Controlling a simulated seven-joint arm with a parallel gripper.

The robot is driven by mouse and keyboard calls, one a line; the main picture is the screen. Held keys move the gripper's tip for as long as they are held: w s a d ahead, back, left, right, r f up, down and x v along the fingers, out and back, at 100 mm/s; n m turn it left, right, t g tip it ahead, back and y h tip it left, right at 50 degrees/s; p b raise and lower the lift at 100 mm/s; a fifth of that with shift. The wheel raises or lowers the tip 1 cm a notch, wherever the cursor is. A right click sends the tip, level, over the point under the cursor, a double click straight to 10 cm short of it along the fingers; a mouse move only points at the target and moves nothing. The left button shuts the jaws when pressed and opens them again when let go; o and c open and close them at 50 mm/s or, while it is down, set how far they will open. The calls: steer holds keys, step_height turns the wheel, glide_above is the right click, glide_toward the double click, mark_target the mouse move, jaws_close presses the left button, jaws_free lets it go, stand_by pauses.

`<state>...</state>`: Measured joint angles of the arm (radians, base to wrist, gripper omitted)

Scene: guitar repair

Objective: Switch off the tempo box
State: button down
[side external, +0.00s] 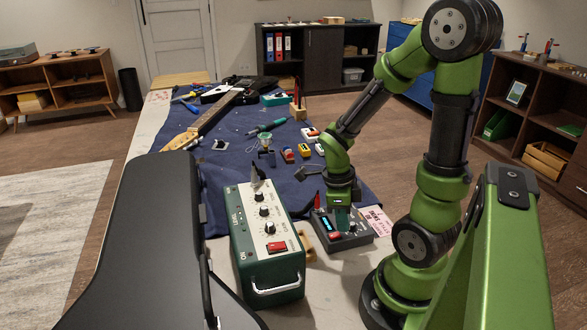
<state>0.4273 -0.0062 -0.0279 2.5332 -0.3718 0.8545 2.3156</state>
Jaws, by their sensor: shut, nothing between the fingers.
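The small dark grey box (352,240) with a lit blue display and a red button near its front appears to be the tempo box. It sits on the table at the right, close to my arm's base. My gripper (342,220) points down over it, with the fingers shut and empty. The fingertips are at or just above its top face; I cannot tell whether they touch. They hide part of the panel. A larger green box (265,235) with black knobs and a red switch stands to its left.
A black guitar case (140,250) fills the front left. A pink note (379,220) lies right of the dark box. A wooden block (307,246) sits between the boxes.

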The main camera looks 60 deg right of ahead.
mark_target(341, 236)
steer(key=shift+f, duration=0.5)
steer(key=shift+r, duration=0.1)
step_height(341, 236, up, 7)
stand_by(1.0)
